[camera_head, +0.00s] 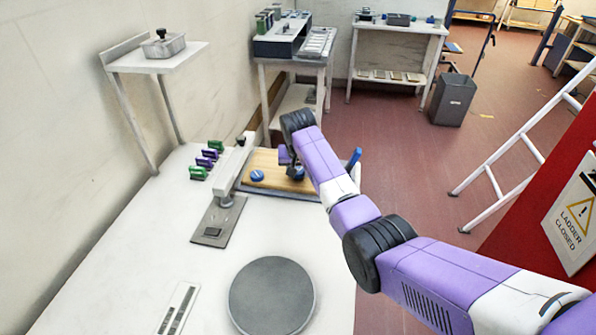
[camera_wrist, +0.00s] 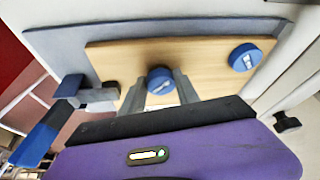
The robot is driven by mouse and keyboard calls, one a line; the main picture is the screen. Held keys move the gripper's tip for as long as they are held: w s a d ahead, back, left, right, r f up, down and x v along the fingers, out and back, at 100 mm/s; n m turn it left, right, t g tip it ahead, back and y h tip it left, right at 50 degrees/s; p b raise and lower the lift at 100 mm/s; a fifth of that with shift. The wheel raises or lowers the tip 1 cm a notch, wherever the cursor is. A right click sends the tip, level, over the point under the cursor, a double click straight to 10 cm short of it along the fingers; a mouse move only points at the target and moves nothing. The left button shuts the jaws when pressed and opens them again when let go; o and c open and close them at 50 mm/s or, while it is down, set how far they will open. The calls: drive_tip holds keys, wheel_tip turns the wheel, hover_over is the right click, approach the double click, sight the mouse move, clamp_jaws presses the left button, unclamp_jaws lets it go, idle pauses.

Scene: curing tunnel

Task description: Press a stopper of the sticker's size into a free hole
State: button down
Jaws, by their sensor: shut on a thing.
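A light wooden board (camera_wrist: 200,55) lies on a grey plate (camera_wrist: 70,38); the board also shows in the head view (camera_head: 268,162). My gripper (camera_wrist: 160,88) is shut on a round blue stopper (camera_wrist: 160,76) with a white mark on top. This stopper is over the board; whether it sits in a hole or just above cannot be told. A second blue stopper (camera_wrist: 244,57), also with a white mark, sits on the board to the right; it shows in the head view (camera_head: 257,176). No free hole or sticker can be made out.
A blue-handled clamp (camera_wrist: 68,88) stands at the board's edge. In the head view, several green and purple pieces (camera_head: 205,160) stand left of a grey post fixture (camera_head: 232,165). A grey round disc (camera_head: 271,296) lies on the white table.

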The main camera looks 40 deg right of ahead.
drive_tip(key=shift+f, duration=0.4)
idle(0.4)
drive_tip(key=c, duration=0.8)
unclamp_jaws()
drive_tip(key=o, duration=0.4)
drive_tip(key=shift+r+p, duration=2.8)
drive_tip(key=shift+r, duration=0.75)
